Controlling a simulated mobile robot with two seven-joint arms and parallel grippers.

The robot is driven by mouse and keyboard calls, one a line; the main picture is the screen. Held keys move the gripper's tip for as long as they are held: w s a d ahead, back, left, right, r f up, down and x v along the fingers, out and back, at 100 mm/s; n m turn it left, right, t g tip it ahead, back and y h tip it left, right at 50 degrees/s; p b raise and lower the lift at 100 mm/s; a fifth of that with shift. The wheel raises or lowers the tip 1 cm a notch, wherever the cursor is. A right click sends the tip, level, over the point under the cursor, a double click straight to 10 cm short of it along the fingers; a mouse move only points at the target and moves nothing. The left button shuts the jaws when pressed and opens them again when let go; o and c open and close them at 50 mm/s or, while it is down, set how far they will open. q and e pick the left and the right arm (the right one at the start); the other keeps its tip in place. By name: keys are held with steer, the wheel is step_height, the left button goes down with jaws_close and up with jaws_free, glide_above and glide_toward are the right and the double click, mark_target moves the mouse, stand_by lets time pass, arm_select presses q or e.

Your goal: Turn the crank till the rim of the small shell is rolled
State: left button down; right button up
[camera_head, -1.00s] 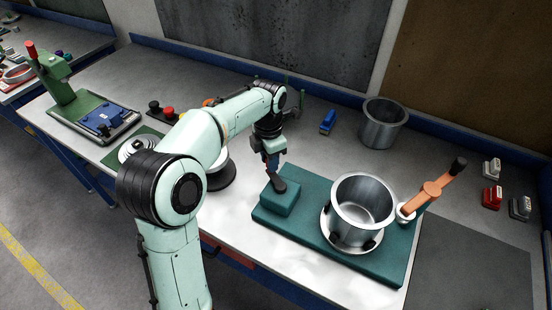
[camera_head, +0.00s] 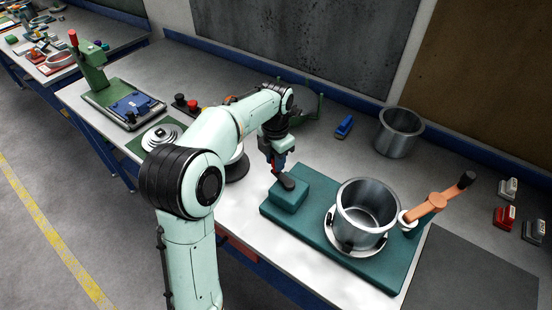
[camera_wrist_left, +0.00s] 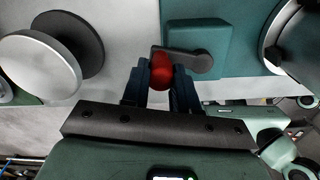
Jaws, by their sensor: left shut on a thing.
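A grey metal shell (camera_head: 368,207), open at the top, stands upright on a pale disc (camera_head: 333,238) on the teal machine base (camera_head: 315,238). My left gripper (camera_head: 276,168) is at the teal block (camera_head: 289,194) at the base's left end. It is shut on the red knob (camera_wrist_left: 162,72) of a dark lever (camera_wrist_left: 188,62), in the left wrist view. The gripper partly hides the knob in the head view. My right gripper is not in view.
Another metal shell (camera_head: 399,132) stands at the back of the table. A blue clip-like object (camera_head: 344,127) lies left of it. Small red and grey pieces (camera_head: 504,217) lie at the right. A green press (camera_head: 92,66) stands at the far left. My left arm covers part of the table.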

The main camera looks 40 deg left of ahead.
arm_select(q)
steer(key=shift+a, duration=0.1)
steer(key=c, duration=0.9)
jaws_free()
steer(key=shift+s, duration=0.1)
steer(key=shift+o, duration=0.2)
steer(key=shift+r, duration=0.1)
step_height(320, 180, up, 13)
steer(key=p, duration=0.1)
steer(key=shift+r+p, duration=0.15)
steer(key=shift+p, duration=0.2)
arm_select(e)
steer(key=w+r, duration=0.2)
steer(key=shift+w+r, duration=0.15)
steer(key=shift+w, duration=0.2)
